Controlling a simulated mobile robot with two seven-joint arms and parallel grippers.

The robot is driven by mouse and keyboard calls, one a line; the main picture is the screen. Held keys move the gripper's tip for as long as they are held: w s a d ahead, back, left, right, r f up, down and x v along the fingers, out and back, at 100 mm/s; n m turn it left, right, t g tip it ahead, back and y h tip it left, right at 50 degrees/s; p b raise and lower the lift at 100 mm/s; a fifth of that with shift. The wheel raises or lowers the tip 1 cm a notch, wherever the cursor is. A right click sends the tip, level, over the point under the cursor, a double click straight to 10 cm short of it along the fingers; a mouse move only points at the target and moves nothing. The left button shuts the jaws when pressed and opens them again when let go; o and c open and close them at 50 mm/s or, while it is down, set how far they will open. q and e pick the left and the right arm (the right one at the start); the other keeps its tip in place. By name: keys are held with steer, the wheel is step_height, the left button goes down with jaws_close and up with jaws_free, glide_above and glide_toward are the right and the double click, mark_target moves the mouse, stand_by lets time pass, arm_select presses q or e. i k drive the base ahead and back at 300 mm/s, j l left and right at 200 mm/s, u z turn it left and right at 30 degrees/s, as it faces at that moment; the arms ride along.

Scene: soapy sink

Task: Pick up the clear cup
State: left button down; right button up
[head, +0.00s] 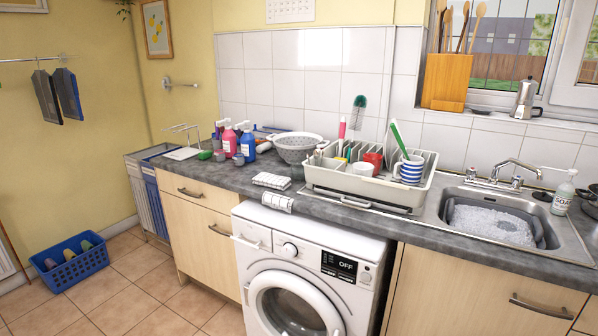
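I cannot make out a clear cup in the head view. The sink (470,192) at the right holds a dark tub (546,232) filled with white suds, and whatever lies under the suds is hidden. The dish rack (322,181) left of the sink holds a blue-and-white striped mug (411,173), a white bowl (363,169), a red item (374,160) and several other dishes. Neither of my grippers is in view.
A soap bottle (563,194) and the tap (515,166) stand behind the sink. A blue basket (70,268) sits on the floor.

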mark_target(297, 167)
steer(key=i+j, duration=0.1)
steer(key=i, duration=0.25)
steer(key=i+j, duration=0.1)
steer(key=i, duration=0.25)
steer(key=i+u, duration=0.7)
